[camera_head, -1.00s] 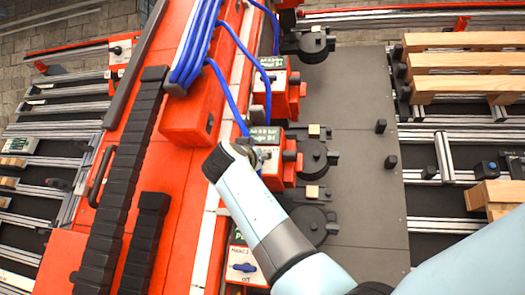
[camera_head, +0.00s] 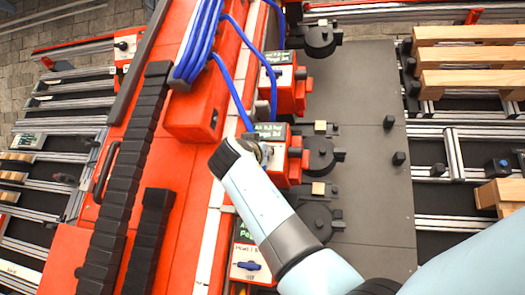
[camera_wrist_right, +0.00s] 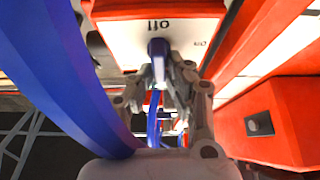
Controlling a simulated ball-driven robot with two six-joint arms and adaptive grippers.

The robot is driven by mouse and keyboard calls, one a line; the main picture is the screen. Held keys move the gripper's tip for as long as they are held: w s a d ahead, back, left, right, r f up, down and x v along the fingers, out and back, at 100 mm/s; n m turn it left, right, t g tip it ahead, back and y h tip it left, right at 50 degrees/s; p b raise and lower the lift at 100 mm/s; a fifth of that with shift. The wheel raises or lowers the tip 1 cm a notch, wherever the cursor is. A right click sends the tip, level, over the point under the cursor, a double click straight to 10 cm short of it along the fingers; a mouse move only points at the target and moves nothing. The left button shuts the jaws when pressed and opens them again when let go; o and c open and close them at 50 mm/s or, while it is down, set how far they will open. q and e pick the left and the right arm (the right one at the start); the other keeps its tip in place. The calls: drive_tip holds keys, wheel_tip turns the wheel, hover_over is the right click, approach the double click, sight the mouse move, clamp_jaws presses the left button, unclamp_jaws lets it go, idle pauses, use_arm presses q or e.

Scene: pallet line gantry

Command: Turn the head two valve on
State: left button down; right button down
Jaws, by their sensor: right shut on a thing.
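The head two valve seems to be on the red and white box (camera_head: 275,172) in the middle of the row; its small label is hard to read. In the right wrist view, its white plate (camera_wrist_right: 125,38) bears an "off" mark above the blue handle (camera_wrist_right: 157,57) and an "on" mark to the right. The handle stands upright in that view, its upper end toward "off". My right gripper (camera_head: 258,152) is at the plate. In the wrist view, its fingers (camera_wrist_right: 165,82) are shut on the handle and partly hide it. My left gripper is out of view.
Blue hoses (camera_head: 232,92) arch down to the boxes, and one (camera_wrist_right: 75,85) passes close by the right gripper. A similar box (camera_head: 287,85) stands above. A panel with a blue handle (camera_head: 247,265) is below. Black round units (camera_head: 318,153) line the grey plate (camera_head: 370,200).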

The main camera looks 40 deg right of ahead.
drive_tip(key=shift+r+n+t+y+p, duration=0.15)
drive_tip(key=shift+n+t+y+p, duration=0.3)
drive_tip(key=shift+n+p, duration=0.7)
drive_tip(key=shift+w+a+f+n+y+p, duration=0.15)
drive_tip(key=shift+n+y+p, duration=1.3)
drive_tip(key=shift+n+p, duration=1.45)
drive_tip(key=shift+a+f+n+y+p, duration=0.25)
drive_tip(key=shift+n+y+p, duration=1.2)
drive_tip(key=shift+n+p, duration=1.4)
drive_tip(key=shift+w+a+f+n+y+p, duration=0.15)
drive_tip(key=shift+n+y+p, duration=1.6)
drive_tip(key=shift+n, duration=1.95)
drive_tip(key=shift+s+h, duration=0.1)
drive_tip(key=shift+h, duration=0.2)
drive_tip(key=c, duration=1.3)
unclamp_jaws()
drive_tip(key=shift+c, duration=0.2)
